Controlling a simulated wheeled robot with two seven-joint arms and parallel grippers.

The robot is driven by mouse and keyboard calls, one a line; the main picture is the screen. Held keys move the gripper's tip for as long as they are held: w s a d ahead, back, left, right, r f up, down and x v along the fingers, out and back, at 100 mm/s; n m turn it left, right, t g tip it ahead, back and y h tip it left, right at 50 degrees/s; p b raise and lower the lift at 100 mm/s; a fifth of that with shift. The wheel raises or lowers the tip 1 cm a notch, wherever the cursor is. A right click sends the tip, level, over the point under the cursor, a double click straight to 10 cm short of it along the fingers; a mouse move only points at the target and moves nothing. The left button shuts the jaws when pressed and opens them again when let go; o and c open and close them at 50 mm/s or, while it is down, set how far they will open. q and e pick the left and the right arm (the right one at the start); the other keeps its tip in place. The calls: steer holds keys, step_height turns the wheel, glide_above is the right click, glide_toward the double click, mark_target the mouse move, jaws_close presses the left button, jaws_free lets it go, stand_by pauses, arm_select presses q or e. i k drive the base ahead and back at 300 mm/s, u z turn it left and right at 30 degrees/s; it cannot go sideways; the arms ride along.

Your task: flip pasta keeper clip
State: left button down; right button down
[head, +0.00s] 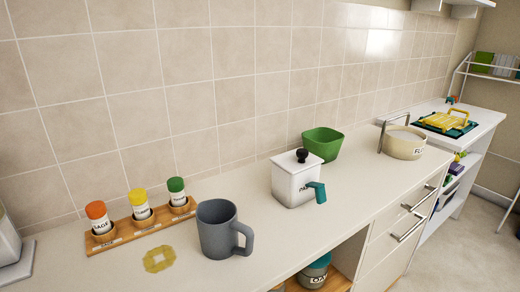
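The pasta keeper (294,183) is a white square canister with a lid and a black knob on the counter, near the middle of the head view. Dark lettering starting "PA" is partly visible on its front. A teal clip (317,189) sits at its right front side, sticking out and bending downward. Neither of my grippers is in view.
A grey mug (217,230) stands left of the keeper, and a green bowl (322,143) behind it. A wooden rack (143,222) holds three spice jars. A cream pot (403,144) is farther right. Counter in front is clear.

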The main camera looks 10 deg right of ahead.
mark_target(320, 193)
steer(key=u, duration=1.35)
steer(key=k, duration=1)
steer(key=z, duration=1.35)
steer(key=i, duration=0.5)
steer(key=z, duration=0.05)
